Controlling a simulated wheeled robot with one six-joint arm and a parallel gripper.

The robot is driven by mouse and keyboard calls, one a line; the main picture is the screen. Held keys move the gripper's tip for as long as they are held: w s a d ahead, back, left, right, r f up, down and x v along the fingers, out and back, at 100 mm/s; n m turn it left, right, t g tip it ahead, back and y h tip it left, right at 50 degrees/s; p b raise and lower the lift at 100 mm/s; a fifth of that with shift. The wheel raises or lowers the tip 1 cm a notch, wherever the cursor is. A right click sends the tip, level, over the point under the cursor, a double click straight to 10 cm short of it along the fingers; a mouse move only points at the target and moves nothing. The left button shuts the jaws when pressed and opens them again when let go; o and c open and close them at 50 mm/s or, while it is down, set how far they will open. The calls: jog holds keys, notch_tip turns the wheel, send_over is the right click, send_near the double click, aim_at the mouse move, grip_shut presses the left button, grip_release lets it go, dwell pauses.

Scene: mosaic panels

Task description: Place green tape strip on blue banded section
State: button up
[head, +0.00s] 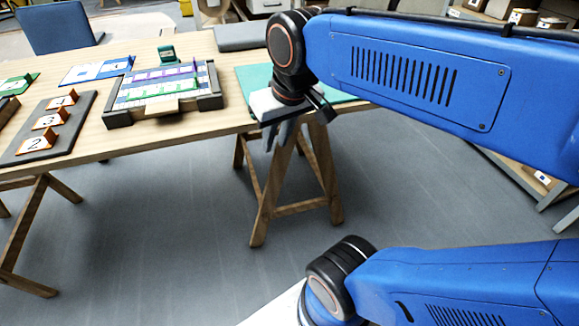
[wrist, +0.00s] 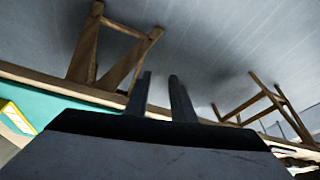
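A dark-framed mosaic panel (head: 124,118) lies on the wooden table. Blue, purple and green bands cross it; they are too small to tell which is the blue banded section. A green strip-like band (head: 160,90) lies across its middle. A small green upright piece (head: 166,54) stands at its back edge, and another green piece (head: 16,84) lies at the far left. I cannot tell which is the tape strip. My gripper (head: 276,143) points down by the table's front edge, right of the panel. In the wrist view its fingers (wrist: 161,76) are apart with nothing between them.
A dark tray (head: 58,140) holds orange number blocks (head: 44,142) at the left. A blue and white panel (head: 97,70) lies behind it. A green mat (head: 252,80) lies by my arm. Trestle legs (head: 262,200) stand below; the grey floor in front is clear.

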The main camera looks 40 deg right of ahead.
jog(key=s+f, duration=0.4)
jog(key=f, duration=0.1)
jog(key=shift+s+d+f+n+t, duration=0.25)
jog(key=shift+f+n+t, duration=0.05)
jog(key=shift+f+t, duration=0.1)
